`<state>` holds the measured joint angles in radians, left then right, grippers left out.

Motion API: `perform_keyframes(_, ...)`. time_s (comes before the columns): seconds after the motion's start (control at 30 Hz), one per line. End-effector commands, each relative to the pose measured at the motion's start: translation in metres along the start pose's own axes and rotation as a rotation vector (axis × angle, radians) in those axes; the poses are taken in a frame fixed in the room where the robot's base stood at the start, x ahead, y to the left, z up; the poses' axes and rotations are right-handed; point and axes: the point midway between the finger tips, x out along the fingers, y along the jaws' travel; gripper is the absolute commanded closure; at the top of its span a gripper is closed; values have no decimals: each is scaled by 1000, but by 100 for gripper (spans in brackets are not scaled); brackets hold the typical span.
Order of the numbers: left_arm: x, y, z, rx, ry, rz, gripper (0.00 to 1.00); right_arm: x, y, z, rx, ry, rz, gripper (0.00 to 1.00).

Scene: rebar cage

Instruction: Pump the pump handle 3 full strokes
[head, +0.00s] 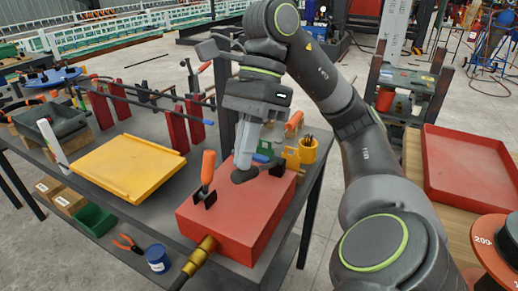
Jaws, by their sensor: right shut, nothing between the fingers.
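The pump is a red box (240,222) on the dark bench, with a brass fitting (201,248) at its near end. An orange-gripped pump handle (208,168) stands nearly upright from a black bracket on its top. My right gripper (245,174) is shut and empty, pointing down over the top of the red box. It is just right of the handle, with a small gap between them. I cannot tell whether its fingertips touch the box. The gripper hides part of the box top. My left gripper is not in view.
A yellow tray (128,166) lies left of the pump, with red uprights (194,122) and bars behind it. A yellow holder (307,150) stands behind right. Pliers (127,243) and a blue can (157,258) are at the front. A red tray (470,170) lies far right.

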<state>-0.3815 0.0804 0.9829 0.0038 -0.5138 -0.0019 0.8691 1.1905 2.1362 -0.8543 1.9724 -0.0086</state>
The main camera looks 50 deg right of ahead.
Motion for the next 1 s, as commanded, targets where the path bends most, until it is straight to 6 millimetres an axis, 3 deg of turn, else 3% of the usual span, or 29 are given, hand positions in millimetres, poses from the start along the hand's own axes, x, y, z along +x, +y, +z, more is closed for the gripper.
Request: perform_keyframes(1.0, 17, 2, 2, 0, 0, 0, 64, 29, -1, -2, 1, 1, 0, 100)
